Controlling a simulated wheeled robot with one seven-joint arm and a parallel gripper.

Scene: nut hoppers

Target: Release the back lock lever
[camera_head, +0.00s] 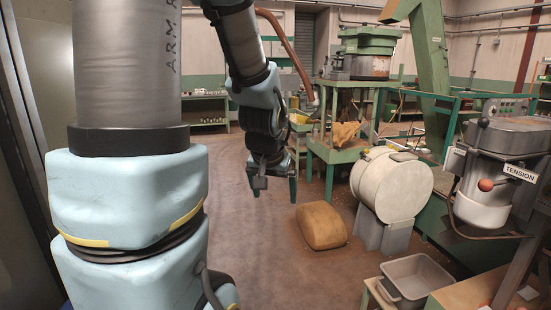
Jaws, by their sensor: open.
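My gripper (274,190) hangs in mid-air near the middle of the view, pointing down, with its fingers apart and nothing between them. At the right stands a grey machine (510,135) with a sign reading TENSION. A dark lever (485,112) stands up at its upper left, and a red ball knob (486,184) shows below it. I cannot tell which of these, if any, is the back lock lever. My gripper is well to the left of both and touches neither.
A cream drum (392,185) on a grey stand and a brown sack-like lump (320,226) on the floor lie between my gripper and the machine. A grey bin (415,275) is at lower right. A green table (340,155) stands behind. Floor below my gripper is clear.

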